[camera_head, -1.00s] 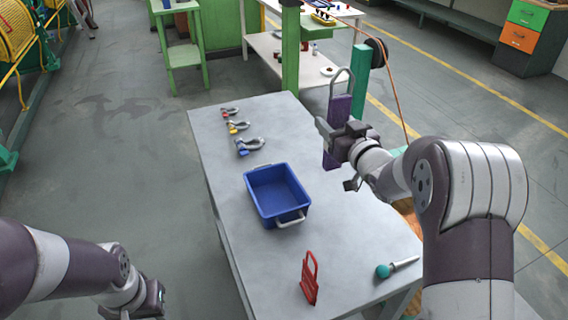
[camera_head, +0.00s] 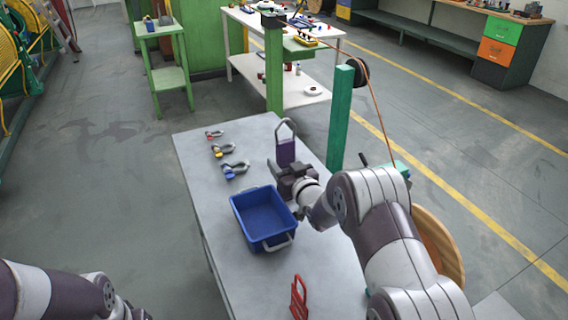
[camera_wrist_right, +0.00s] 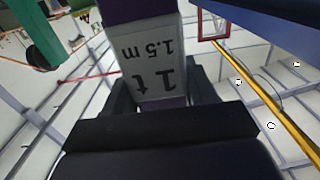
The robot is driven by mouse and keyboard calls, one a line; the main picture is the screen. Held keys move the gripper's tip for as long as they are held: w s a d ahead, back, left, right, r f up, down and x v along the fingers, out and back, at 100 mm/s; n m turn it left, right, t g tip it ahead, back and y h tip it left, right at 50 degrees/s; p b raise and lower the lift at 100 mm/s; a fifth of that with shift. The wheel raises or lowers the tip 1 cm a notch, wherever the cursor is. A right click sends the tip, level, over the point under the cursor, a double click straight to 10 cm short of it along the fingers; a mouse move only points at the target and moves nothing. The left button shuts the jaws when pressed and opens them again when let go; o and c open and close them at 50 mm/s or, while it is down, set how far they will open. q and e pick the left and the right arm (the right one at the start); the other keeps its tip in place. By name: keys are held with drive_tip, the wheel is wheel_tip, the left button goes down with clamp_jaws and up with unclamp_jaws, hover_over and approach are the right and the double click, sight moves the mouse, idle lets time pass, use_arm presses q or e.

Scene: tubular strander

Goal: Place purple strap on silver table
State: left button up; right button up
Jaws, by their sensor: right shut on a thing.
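The purple strap (camera_head: 286,151), with a grey loop on top, stands upright in my right gripper (camera_head: 284,172). In the head view it appears over the far right part of the silver table (camera_head: 197,160); I cannot tell whether its lower end touches the top. In the right wrist view the strap (camera_wrist_right: 152,58) shows a grey label reading "1 t 1.5 m", between the fingers of the shut right gripper (camera_wrist_right: 160,95). My left arm is at the lower left of the head view, with its gripper (camera_head: 135,313) mostly cut off by the frame edge.
A blue bin (camera_head: 240,222) stands on the table just left of my right gripper. Several shackles (camera_head: 233,169) lie along the far left side. A red strap (camera_head: 299,298) stands near the front. A teal post (camera_head: 340,118) rises beyond the right edge.

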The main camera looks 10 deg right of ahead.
drive_tip(key=shift+s, duration=0.1)
drive_tip(key=o, duration=1.3)
drive_tip(key=shift+f, duration=0.1)
drive_tip(key=shift+r, duration=0.35)
drive_tip(key=s, duration=0.4)
drive_tip(key=s+d, duration=0.1)
drive_tip(key=s, duration=0.3)
drive_tip(key=s+d, duration=0.1)
drive_tip(key=s, duration=0.2)
drive_tip(key=shift+s+d+b, duration=0.15)
drive_tip(key=shift+s+b, duration=0.15)
drive_tip(key=shift+s, duration=0.1)
drive_tip(key=shift+f, duration=0.1)
